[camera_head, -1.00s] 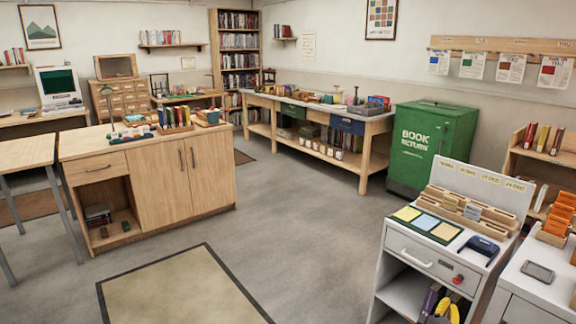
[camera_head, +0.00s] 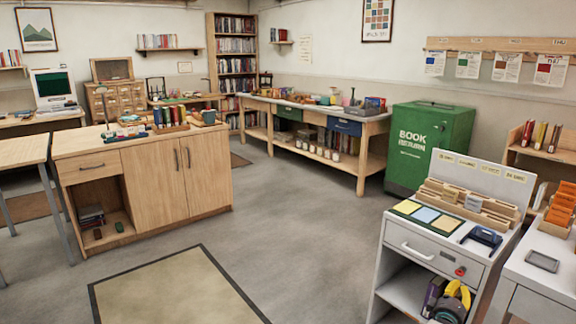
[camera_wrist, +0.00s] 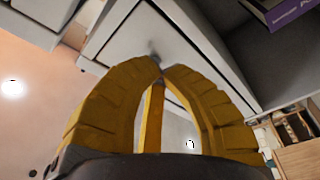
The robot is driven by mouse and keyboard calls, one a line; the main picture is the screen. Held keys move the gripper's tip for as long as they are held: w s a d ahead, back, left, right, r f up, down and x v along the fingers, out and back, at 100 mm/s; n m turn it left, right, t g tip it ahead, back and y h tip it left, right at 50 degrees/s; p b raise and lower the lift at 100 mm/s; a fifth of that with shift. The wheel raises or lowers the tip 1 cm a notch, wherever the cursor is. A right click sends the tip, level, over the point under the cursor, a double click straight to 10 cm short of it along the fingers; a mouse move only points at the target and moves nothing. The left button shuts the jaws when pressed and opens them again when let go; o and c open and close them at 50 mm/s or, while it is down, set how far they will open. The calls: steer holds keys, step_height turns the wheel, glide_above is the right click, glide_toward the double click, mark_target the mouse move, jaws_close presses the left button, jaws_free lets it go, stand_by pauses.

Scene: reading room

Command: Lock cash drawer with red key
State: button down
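The cash drawer (camera_head: 408,254) is in the white cabinet at lower right in the head view, with a pale bar handle. Its front looks closed. A small red thing (camera_head: 460,271), probably the red key, shows at the right of the drawer front; it is too small to tell how it sits or is turned. My gripper (camera_head: 455,288) is below it, in front of the open shelf. In the wrist view my gripper's yellow fingers (camera_wrist: 163,66) meet at the tips, with nothing clearly held. A small blurred grey thing (camera_wrist: 154,47) is just beyond them on the pale front.
A dark blue device (camera_head: 483,237) and a card tray (camera_head: 465,208) stand on the cabinet. A purple book (camera_head: 433,297) is on its shelf, close to my gripper. A second white cabinet (camera_head: 541,290) stands to the right. The floor around the mat (camera_head: 175,293) is clear.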

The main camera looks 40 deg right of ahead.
mark_target(460, 272)
steer(key=shift+d+f+b, duration=0.2)
steer(key=shift+d+b, duration=0.5)
steer(key=shift+b, duration=1.55)
steer(key=shift+d+r+b, duration=0.1)
steer(key=shift+d+b, duration=0.1)
steer(key=shift+b, duration=0.55)
steer(key=shift+w+d+r+b, duration=0.15)
steer(key=shift+r+b, duration=0.3)
steer(key=shift+b, duration=0.25)
steer(key=shift+w+r+b, duration=0.25)
steer(key=shift+r+b, duration=0.05)
steer(key=shift+b, duration=0.8)
steer(key=shift+s+r+b, duration=0.2)
steer(key=shift+s+b, duration=0.1)
steer(key=shift+b, duration=3.5)
